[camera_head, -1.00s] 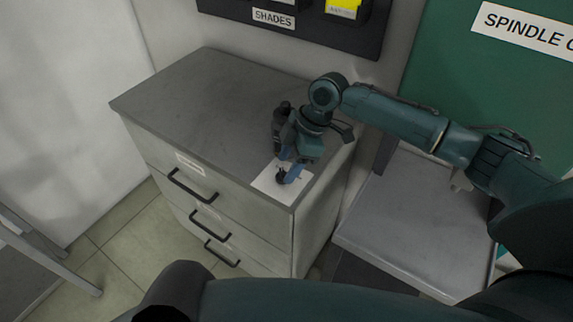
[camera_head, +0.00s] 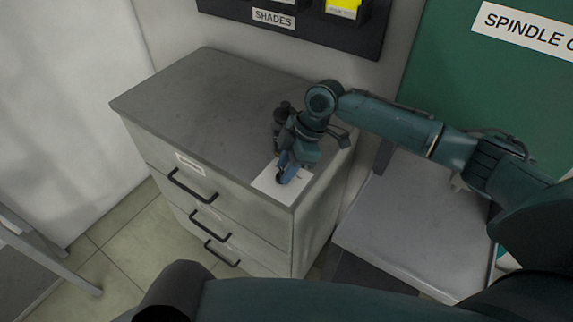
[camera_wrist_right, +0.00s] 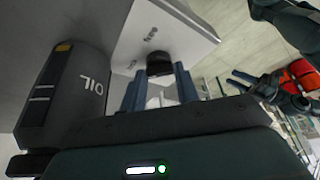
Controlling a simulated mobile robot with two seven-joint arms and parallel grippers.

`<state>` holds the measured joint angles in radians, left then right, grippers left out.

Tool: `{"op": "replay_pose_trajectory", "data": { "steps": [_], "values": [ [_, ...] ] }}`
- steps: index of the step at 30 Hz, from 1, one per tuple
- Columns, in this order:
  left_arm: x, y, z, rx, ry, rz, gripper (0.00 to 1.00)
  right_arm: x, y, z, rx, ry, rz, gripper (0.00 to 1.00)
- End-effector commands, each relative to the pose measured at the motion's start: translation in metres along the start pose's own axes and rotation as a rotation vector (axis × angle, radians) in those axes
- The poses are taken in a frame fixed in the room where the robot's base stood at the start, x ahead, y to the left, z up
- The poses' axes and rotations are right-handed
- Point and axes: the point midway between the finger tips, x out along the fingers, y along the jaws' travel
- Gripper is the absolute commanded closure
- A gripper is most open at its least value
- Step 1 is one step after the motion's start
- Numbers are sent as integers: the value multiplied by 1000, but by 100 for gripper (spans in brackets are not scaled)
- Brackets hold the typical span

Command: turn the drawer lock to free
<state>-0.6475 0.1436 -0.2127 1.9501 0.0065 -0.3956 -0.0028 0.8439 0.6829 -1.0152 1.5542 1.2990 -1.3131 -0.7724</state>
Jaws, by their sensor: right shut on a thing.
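The drawer lock is a small dark knob (camera_wrist_right: 160,62) on a white plate (camera_wrist_right: 190,25) with small printed words, too small to read surely. The plate (camera_head: 267,183) lies on the front right corner of the grey cabinet top (camera_head: 190,95). My right gripper (camera_head: 285,178) points down at the plate; its blue fingers (camera_wrist_right: 160,88) are shut on the knob, one on each side. In the head view the fingers hide most of the knob. In the right wrist view, what looks like my left gripper (camera_wrist_right: 240,79) shows small at the right, away from the lock.
A dark bottle marked OIL (camera_wrist_right: 65,95) stands close beside my right gripper; it also shows in the head view (camera_head: 279,119). The cabinet has three drawers with black handles (camera_head: 192,187), all shut. A lower grey surface (camera_head: 400,225) lies to the right.

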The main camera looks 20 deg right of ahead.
Motion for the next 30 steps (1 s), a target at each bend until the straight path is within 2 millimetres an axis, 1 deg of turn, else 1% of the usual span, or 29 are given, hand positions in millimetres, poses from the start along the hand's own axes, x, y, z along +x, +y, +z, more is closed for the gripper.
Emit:
{"op": "replay_pose_trajectory", "data": {
  "steps": [8, 14, 20, 30],
  "values": [
    [0, 0, 0, 0, -1, 0, 64, 0, 0, 0, 23, 0, 9, 92],
    [0, 0, 1, 0, -1, 0, 64, 0, -2, 0, 103, 0, 43, 92],
    [0, 0, 1, 0, -2, 0, 64, 0, -3, 0, 248, 0, 104, 92],
    [0, 0, 1, 0, -2, 0, 64, 0, -6, -3, 545, 3, 228, 92]
  ]
}}
